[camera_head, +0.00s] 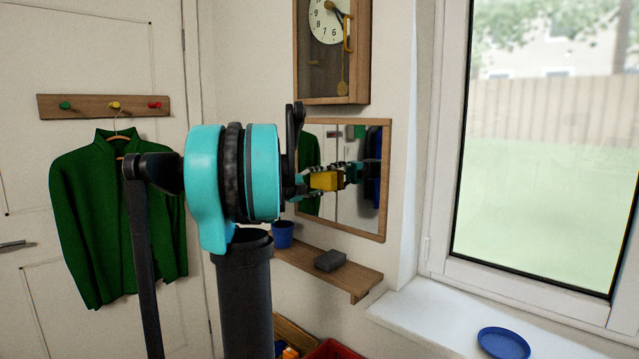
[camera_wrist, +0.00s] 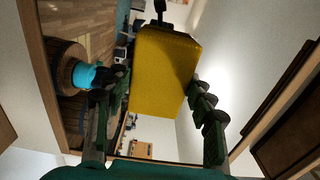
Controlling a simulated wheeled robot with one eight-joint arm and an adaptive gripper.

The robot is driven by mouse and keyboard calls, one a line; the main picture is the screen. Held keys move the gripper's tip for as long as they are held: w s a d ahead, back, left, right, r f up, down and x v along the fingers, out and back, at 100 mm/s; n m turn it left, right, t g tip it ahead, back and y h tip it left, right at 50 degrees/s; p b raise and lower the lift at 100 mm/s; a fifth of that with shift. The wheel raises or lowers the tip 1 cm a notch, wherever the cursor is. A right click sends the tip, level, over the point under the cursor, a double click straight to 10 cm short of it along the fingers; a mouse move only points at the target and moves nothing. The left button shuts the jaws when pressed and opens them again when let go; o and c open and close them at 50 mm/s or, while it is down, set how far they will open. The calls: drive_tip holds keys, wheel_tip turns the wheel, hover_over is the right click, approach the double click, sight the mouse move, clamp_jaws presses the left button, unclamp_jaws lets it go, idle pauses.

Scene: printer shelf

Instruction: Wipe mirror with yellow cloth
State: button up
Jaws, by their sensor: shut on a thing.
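The mirror (camera_head: 360,213) hangs on the wall in a wooden frame, and its reflecting surface fills much of the wrist view. My gripper (camera_head: 303,186) is in front of it, partly hidden behind my arm in the head view. In the wrist view my gripper (camera_wrist: 160,88) is shut on the yellow cloth (camera_wrist: 165,72), a thick block between the two fingers. The yellow cloth also shows in the head view (camera_head: 323,181), close before the mirror, with a reflected gripper to its right. I cannot tell whether cloth and glass touch.
A wooden shelf (camera_head: 361,284) below the mirror carries a blue cup (camera_head: 283,235) and a grey sponge-like block (camera_head: 330,261). A wooden clock (camera_head: 333,60) hangs above. A window sill with a blue plate (camera_head: 503,343) is right; a green garment (camera_head: 110,220) hangs left.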

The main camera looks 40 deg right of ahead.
sight(342, 182)
drive_tip(key=shift+s+d, duration=0.15)
drive_tip(key=shift+s, duration=1.6)
drive_tip(key=shift+s+d, duration=0.15)
drive_tip(key=shift+s, duration=1.65)
drive_tip(key=shift+s+d, duration=0.15)
drive_tip(key=shift+s, duration=1.6)
drive_tip(key=shift+d, duration=0.1)
drive_tip(key=shift+w, duration=2)
drive_tip(key=shift+c, duration=0.9)
drive_tip(key=shift+w+a, duration=0.15)
drive_tip(key=shift+w, duration=1.05)
drive_tip(key=shift+w+a, duration=0.2)
drive_tip(key=shift+w, duration=0.95)
drive_tip(key=shift+w+a, duration=0.15)
drive_tip(key=shift+w, duration=1.05)
drive_tip(key=shift+a, duration=0.1)
drive_tip(key=shift+s+a, duration=0.15)
drive_tip(key=shift+a, duration=1.3)
drive_tip(key=shift+s+a, duration=0.15)
drive_tip(key=shift+a, duration=1.3)
